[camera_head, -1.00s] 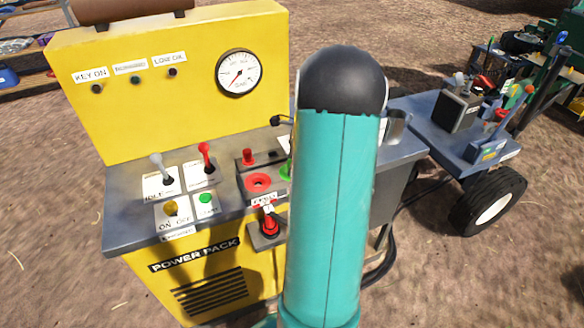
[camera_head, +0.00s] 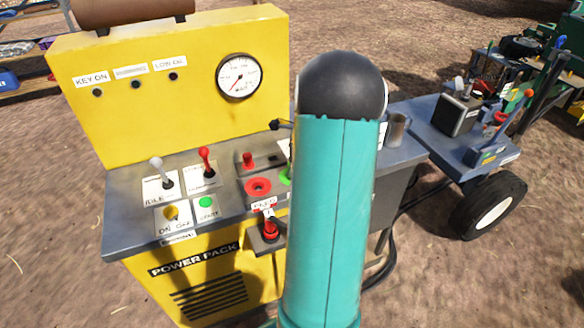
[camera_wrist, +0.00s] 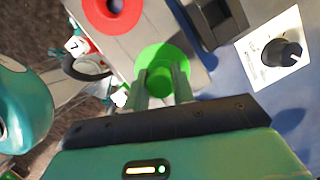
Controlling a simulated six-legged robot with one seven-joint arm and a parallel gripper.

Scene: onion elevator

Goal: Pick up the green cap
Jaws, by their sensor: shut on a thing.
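The green cap (camera_wrist: 162,62) shows in the wrist view as a round green disc with a smaller raised knob. My gripper (camera_wrist: 163,84) has its two fingers on either side of that knob and is shut on it. The cap appears at the grey panel, beside a red ring (camera_wrist: 112,12); I cannot tell whether it is lifted clear. In the head view only a sliver of the green cap (camera_head: 285,177) shows beside my teal arm, which hides the rest of it and my gripper.
The yellow power pack (camera_head: 180,85) carries a gauge (camera_head: 239,76). In the wrist view a black knob (camera_wrist: 281,53) on a white plate stands right of the cap.

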